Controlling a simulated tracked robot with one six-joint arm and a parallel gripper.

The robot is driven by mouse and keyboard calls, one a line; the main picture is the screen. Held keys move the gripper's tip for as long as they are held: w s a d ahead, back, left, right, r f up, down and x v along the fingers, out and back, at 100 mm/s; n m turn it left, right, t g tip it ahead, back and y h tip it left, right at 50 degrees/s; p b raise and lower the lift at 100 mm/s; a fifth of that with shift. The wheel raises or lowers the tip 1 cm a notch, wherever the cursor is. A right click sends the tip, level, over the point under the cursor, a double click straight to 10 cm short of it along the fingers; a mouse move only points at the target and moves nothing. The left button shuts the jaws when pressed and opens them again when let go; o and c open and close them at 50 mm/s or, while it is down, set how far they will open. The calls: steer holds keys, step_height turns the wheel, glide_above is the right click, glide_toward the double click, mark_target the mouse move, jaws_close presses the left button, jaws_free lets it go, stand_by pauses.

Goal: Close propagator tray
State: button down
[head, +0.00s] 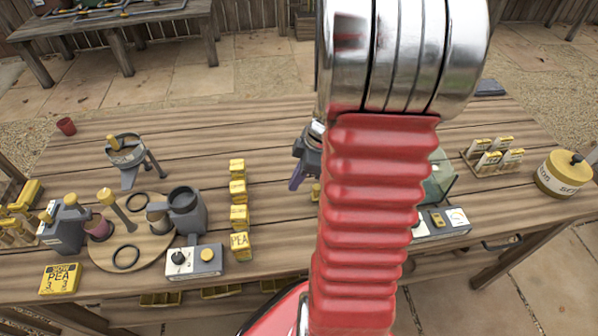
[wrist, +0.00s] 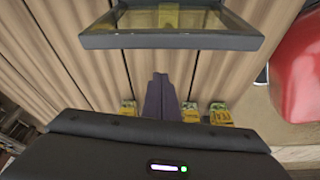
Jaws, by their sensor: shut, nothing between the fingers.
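The propagator shows only in part in the head view, right of and behind my red arm: a greenish clear panel (head: 440,178). A grey base with a yellow part (head: 438,220) shows just below it; I cannot tell if the two are joined. In the wrist view a dark frame with a clear pane (wrist: 170,42) crosses the top, with yellow shapes seen through it. It appears to be the propagator's. My gripper (head: 296,180) is over the bench, left of the arm. Its purple fingers are together and empty in the wrist view (wrist: 160,78), below the frame and apart from it.
A row of yellow seed boxes (head: 238,215) stands left of my gripper. A round board (head: 130,250) with tools and a grey pot (head: 187,210) lie further left. A packet rack (head: 492,158) and yellow tin (head: 563,174) stand right. The bench's back middle is clear.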

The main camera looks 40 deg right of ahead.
steer(key=shift+s+d+f, duration=0.2)
steer(key=shift+s+d, duration=1.15)
steer(key=shift+d, duration=0.1)
steer(key=shift+a, duration=0.15)
steer(key=shift+d, duration=0.25)
